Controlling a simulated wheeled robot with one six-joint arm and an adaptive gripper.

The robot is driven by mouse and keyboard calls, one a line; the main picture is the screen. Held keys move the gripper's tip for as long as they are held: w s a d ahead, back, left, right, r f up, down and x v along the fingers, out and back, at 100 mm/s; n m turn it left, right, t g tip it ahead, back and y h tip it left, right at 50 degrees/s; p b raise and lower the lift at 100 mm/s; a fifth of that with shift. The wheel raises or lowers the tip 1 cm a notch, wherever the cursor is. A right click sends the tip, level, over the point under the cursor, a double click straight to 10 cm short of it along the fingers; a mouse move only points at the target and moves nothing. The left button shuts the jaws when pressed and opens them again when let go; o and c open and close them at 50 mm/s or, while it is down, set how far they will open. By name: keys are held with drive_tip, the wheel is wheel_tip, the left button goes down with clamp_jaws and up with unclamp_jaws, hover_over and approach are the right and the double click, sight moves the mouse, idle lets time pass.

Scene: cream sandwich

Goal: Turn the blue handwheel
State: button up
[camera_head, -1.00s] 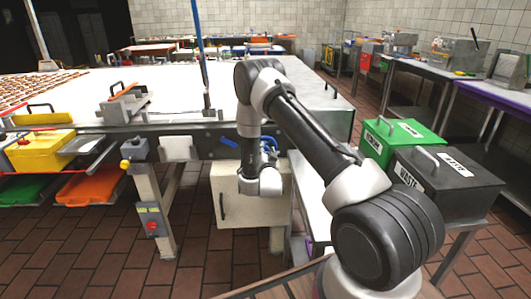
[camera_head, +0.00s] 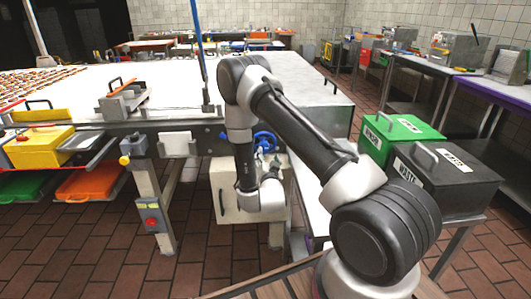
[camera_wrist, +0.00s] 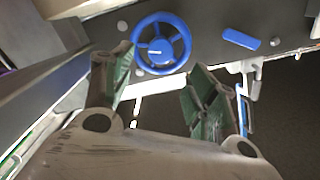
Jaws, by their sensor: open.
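The blue handwheel (camera_head: 265,134) is on the dark side panel of the long white table, partly behind my arm in the head view. In the wrist view the whole wheel (camera_wrist: 157,45) shows, a round rim with spokes and a hub. My gripper (camera_wrist: 162,68) is open, its two green-padded fingers spread apart and empty. The wheel appears beyond the fingertips, between them and toward the top of the picture. The left fingertip overlaps the lower left of the rim in the picture; I cannot tell whether they touch. In the head view the fingers are not clear.
A blue lever-like handle (camera_wrist: 240,39) is on the same panel, right of the wheel in the wrist view. A cream box (camera_head: 230,204) hangs below the panel. Green (camera_head: 398,128) and black waste bins (camera_head: 445,175) stand at right. A red-button box (camera_head: 151,217) is on the table leg.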

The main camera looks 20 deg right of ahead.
drive_tip(key=v, duration=0.3)
drive_tip(key=shift+w, duration=0.1)
idle(0.9)
